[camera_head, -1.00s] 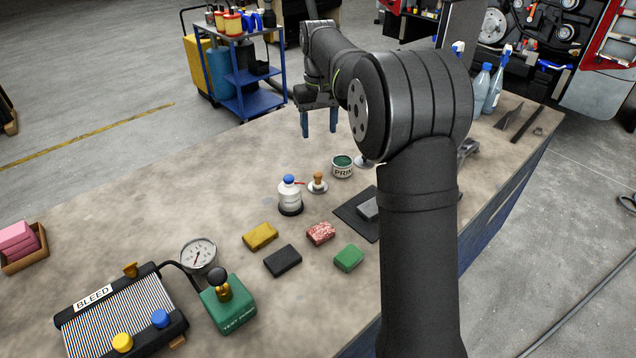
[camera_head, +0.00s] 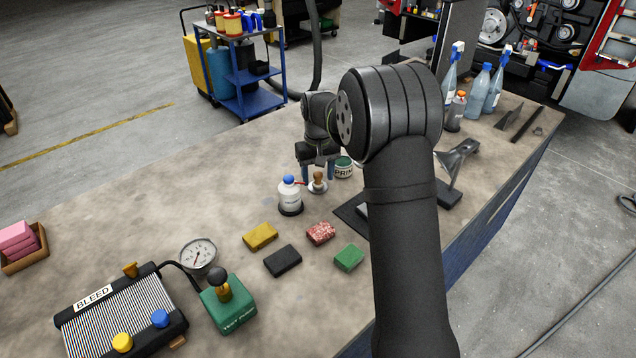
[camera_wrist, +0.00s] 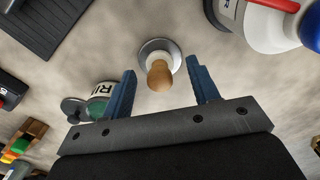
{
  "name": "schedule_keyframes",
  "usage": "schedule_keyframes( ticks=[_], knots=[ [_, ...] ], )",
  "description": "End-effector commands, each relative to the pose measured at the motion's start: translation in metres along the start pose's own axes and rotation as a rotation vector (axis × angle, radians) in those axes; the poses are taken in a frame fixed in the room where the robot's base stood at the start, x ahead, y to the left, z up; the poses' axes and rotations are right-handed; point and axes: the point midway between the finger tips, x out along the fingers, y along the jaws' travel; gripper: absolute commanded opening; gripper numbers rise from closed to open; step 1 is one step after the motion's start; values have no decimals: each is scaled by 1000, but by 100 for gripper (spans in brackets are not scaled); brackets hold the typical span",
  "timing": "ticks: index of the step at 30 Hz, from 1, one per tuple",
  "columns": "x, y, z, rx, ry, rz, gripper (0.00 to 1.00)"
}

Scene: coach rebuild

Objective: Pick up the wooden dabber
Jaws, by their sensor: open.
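The wooden dabber (camera_head: 318,178) stands upright on a round metal dish (camera_head: 318,189) on the bench. In the wrist view the dabber (camera_wrist: 160,76) shows its rounded wooden top and pale lower part, with the dish (camera_wrist: 172,47) around its foot. My gripper (camera_head: 320,172) is low over the bench, close to the dabber. In the wrist view my gripper (camera_wrist: 163,80) is open, with one blue finger on each side of the dabber's top. I see clear gaps between the fingers and the dabber, and nothing is held.
A white bottle with a blue cap (camera_head: 290,195) stands just left of the dabber. A green-topped tin (camera_head: 343,167) stands close on the right. A dark mat (camera_head: 351,216) and several blocks, including a red speckled one (camera_head: 320,233), lie nearer the front.

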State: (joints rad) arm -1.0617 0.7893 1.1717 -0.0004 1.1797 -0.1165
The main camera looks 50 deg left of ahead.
Motion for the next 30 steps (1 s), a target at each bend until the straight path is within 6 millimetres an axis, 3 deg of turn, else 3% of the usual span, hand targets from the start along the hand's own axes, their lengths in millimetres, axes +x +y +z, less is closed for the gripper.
schedule_keyframes(
  ticks=[3,10,18,30],
  knots=[
    [9,0,0,0,0,0,55],
    [10,0,0,0,1,1,55],
    [10,0,0,0,1,1,7],
    [7,0,0,0,2,1,7]
  ],
)
